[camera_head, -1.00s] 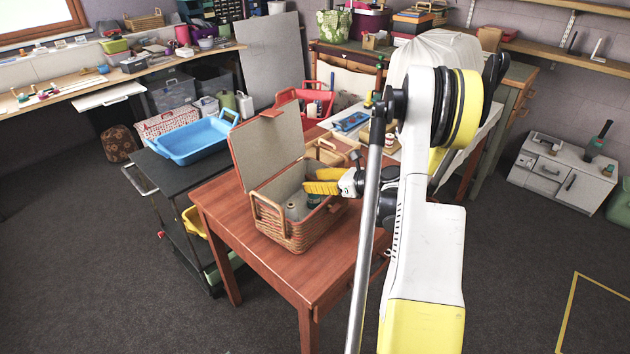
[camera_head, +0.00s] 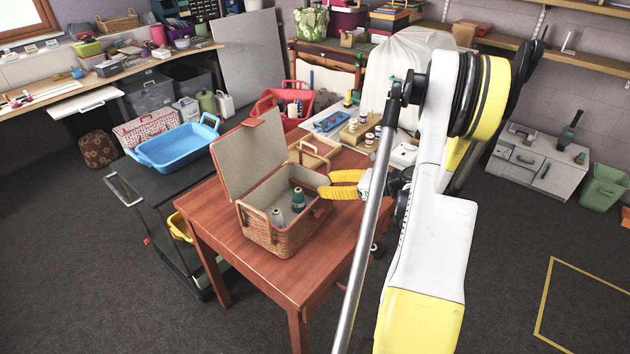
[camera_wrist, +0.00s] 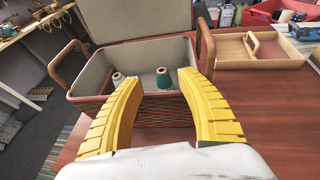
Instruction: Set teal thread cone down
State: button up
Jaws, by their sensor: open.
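The teal thread cone (camera_head: 298,201) stands inside the open wicker sewing basket (camera_head: 281,238), near its right side. It also shows in the wrist view (camera_wrist: 163,79). A pale grey cone (camera_head: 277,217) stands beside it in the basket, also visible in the wrist view (camera_wrist: 118,80). The basket's lid (camera_head: 248,158) is raised. My gripper (camera_head: 328,186), with yellow fingers, is at the basket's right rim, apart from the cone. In the wrist view my gripper (camera_wrist: 160,95) is open and empty, its fingers spread before the basket.
The basket sits on a reddish wooden table (camera_head: 265,278). A shallow wooden tray (camera_head: 315,152) lies behind it. Several spools stand farther back near a blue tray (camera_head: 331,121). A blue bin (camera_head: 178,147) rests on a black cart at left. The table's front is clear.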

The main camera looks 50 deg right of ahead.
jog(key=w+a+r+m+t+h, duration=0.2)
jog(key=w+a+r+m+h, duration=0.15)
jog(key=r+m, duration=0.55)
jog(key=w+a+r+m+t+h, duration=0.25)
jog(key=w+r+m, duration=0.2)
jog(key=r, duration=0.85)
jog(key=w+a+r+m+t+h, duration=0.2)
jog(key=w+a+r+m+h, duration=0.15)
jog(key=r+m, duration=0.55)
jog(key=s+a+f+m+g+y, duration=0.1)
jog(key=s+a+f+m+g, duration=0.3)
jog(key=s+a, duration=0.3)
jog(key=s+a+f+m+g+y, duration=0.2)
jog(key=s+a+f+m+g, duration=0.2)
jog(key=s+a+f+m, duration=0.3)
jog(key=s+a+f+m+g+y, duration=0.2)
jog(key=s+a+f+m+g, duration=0.2)
jog(key=a, duration=1)
jog(key=s+f+m, duration=0.1)
jog(key=s+f, duration=0.1)
jog(key=s, duration=0.1)
jog(key=shift+s+f+m+g, duration=0.25)
jog(key=shift+m+g, duration=0.1)
jog(key=shift+y, duration=0.25)
